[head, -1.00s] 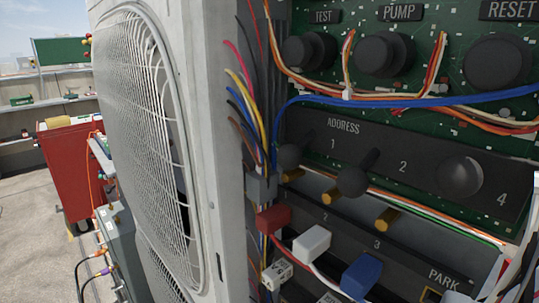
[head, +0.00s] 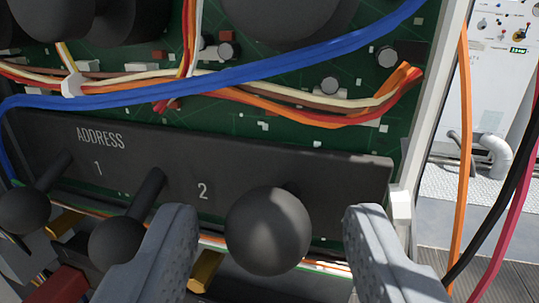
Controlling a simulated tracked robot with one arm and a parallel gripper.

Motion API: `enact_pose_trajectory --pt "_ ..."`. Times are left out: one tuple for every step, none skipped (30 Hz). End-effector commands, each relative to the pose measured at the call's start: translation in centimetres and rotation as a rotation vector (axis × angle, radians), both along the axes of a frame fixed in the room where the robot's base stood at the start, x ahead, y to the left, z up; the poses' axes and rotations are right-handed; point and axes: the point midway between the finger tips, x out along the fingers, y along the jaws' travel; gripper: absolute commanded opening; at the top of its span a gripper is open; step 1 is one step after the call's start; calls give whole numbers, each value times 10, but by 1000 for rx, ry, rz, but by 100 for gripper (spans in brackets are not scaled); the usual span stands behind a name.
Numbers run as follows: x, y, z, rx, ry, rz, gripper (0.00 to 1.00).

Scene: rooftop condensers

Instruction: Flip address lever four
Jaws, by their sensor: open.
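The address panel (head: 330,168) is a dark strip marked ADDRESS, with the labels 1 and 2 readable. Three black ball-ended levers stand out from it. The rightmost lever (head: 268,232), right of the label 2, is seen nearly end on, its stem mostly hidden behind its ball. The label 4 is not visible now; the earlier frame shows it beside this lever. My gripper (head: 272,210) is open, with one finger on each side of that ball and a visible gap on both sides. The other two levers, left (head: 25,208) and middle (head: 118,238), slant down and left.
A blue cable (head: 240,75) and an orange, red and cream wire bundle (head: 330,108) cross the green board above the panel. Large dark knobs overhang the top. The middle lever is close to my left finger. Loose cables (head: 465,160) hang at the right.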

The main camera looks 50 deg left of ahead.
Motion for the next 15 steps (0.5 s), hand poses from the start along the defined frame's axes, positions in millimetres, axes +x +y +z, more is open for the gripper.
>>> enact_pose_trajectory --pt "4 6 -1 -1 2 2 46" --pt "6 8 -1 -2 3 2 46" --pt "8 10 -2 -2 4 2 46" --pt "9 12 -2 -2 4 3 46" --pt "11 14 -2 -2 4 2 46" --pt "12 15 -2 -2 3 2 46" --pt "14 16 -1 -2 3 1 46" --pt "14 16 -1 -2 3 1 46" --pt "15 17 -1 -2 3 1 46" --pt "15 17 -1 -1 2 1 46" --pt "16 17 -1 -1 2 1 46" --pt "16 18 -1 -1 2 1 46" --pt "16 18 -1 -1 2 1 46" --pt "15 18 -1 -1 2 1 46" --pt "15 18 -1 -1 2 1 46"
